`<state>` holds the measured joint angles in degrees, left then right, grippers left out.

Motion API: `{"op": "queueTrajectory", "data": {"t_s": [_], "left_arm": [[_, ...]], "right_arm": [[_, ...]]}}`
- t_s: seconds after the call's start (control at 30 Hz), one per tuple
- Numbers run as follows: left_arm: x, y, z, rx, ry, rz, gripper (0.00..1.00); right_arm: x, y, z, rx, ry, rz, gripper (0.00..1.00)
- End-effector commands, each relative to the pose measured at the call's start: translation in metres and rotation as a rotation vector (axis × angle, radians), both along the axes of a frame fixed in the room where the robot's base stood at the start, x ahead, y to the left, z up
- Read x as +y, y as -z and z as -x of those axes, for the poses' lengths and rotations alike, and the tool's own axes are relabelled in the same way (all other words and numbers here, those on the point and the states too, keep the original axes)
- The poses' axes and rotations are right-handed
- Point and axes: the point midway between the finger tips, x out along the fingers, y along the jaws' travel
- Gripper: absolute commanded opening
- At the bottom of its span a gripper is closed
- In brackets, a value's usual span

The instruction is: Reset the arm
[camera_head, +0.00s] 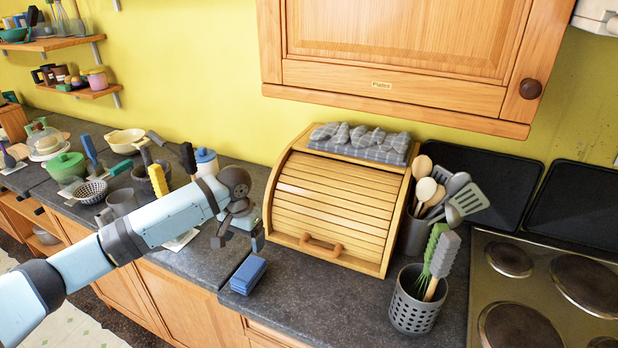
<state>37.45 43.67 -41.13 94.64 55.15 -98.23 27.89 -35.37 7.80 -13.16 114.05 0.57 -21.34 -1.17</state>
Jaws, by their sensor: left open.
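My left arm comes in from the lower left and reaches up over the front of the counter. Its gripper (238,241) is open, with its fingers pointing down, and nothing shows between them. It hangs just left of the wooden bread box (335,198), which has its roll-top shut. A blue block-like item (248,275) lies on the counter below and slightly right of the gripper, apart from it. My right gripper is not in view.
A grey utensil holder (414,310) and a stovetop (550,290) stand on the right. Dishes and a green pot (66,168) crowd the counter on the left. A wooden wall cabinet (400,55) hangs above. The dark counter (330,305) is clear in front of the bread box.

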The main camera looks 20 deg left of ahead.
Motion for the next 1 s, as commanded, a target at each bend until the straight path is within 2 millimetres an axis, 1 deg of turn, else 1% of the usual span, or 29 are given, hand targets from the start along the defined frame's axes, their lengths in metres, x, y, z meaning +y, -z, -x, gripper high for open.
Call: {"op": "queueTrajectory", "data": {"t_s": [0.07, 0.17, 0.27, 0.3, 0.37, 0.4, 0.43, 0.47, 0.5, 0.57, 0.6, 0.67, 0.7, 0.77, 0.8, 0.9, 1.0], "left_arm": [[-0.001, 0.001, 0.0, 0.0, 0.001, 0.0, 0.83], [-0.01, 0.008, 0.007, -0.003, 0.023, 0.006, 0.83], [-0.036, 0.027, 0.026, -0.014, 0.081, 0.025, 0.83], [-0.05, 0.036, 0.037, -0.024, 0.112, 0.038, 0.83], [-0.073, 0.05, 0.057, -0.044, 0.158, 0.059, 0.83], [-0.088, 0.058, 0.072, -0.062, 0.187, 0.075, 0.83], [-0.098, 0.064, 0.083, -0.075, 0.207, 0.087, 0.83], [-0.107, 0.068, 0.094, -0.09, 0.222, 0.098, 0.83], [-0.118, 0.072, 0.109, -0.109, 0.241, 0.112, 0.83], [-0.131, 0.077, 0.131, -0.14, 0.259, 0.13, 0.83], [-0.139, 0.079, 0.146, -0.16, 0.266, 0.142, 0.83], [-0.147, 0.081, 0.168, -0.189, 0.268, 0.154, 0.83], [-0.15, 0.081, 0.182, -0.208, 0.265, 0.159, 0.83], [-0.152, 0.08, 0.204, -0.234, 0.253, 0.161, 0.83], [-0.152, 0.079, 0.217, -0.25, 0.243, 0.158, 0.83], [-0.146, 0.074, 0.245, -0.281, 0.212, 0.14, 0.83], [-0.138, 0.07, 0.268, -0.297, 0.182, 0.115, 0.83]], "right_arm": [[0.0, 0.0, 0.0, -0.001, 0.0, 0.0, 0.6], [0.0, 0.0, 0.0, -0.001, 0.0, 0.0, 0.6], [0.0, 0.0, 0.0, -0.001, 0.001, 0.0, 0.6], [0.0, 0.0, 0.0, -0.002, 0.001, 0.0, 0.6], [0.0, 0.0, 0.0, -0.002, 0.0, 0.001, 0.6], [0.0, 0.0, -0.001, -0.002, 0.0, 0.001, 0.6], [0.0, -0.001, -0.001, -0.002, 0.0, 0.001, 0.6], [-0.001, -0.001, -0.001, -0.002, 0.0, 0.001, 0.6], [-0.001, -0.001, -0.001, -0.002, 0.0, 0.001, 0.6], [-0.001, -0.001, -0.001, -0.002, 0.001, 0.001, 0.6], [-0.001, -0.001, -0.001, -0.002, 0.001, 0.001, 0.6], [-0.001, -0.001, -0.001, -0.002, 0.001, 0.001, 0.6], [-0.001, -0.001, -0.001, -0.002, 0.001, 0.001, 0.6], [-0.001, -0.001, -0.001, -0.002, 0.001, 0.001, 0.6], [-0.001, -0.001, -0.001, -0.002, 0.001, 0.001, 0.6], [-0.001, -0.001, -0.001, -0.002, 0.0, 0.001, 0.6], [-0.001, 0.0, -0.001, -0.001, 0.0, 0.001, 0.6]]}}
